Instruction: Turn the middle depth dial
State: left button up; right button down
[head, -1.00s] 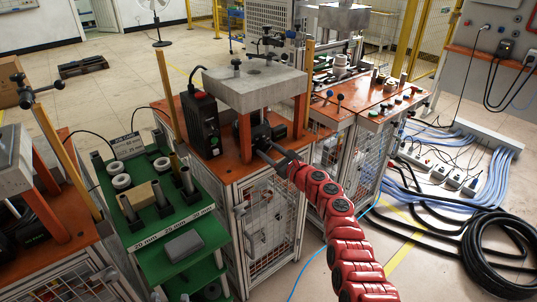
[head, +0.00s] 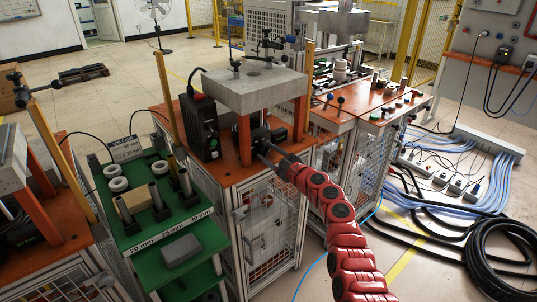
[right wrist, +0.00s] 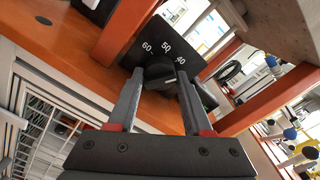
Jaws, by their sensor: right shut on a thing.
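The middle press station has a concrete block (head: 255,88) on orange legs over an orange top. Under the block sits a dark depth dial unit, mostly hidden in the head view. In the right wrist view the black round dial (right wrist: 159,74) sits on a dark plate (right wrist: 172,48) marked 60, 50 and 40. Its light pointer line slants toward the right. My right gripper (right wrist: 161,82) has one finger on each side of the dial and is closed on it. In the head view my right gripper (head: 265,150) reaches in under the block from the front right. My left gripper is not in view.
An orange leg (right wrist: 128,32) stands close left of the gripper and another orange bar (right wrist: 268,98) is at the right. A black box (head: 198,128) stands on the station top. A green rack (head: 185,222) with tubes and rings is to the left.

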jog(key=shift+f, duration=0.2)
jog(key=shift+c, duration=1.8)
grip_release()
jog(key=shift+r, duration=0.1)
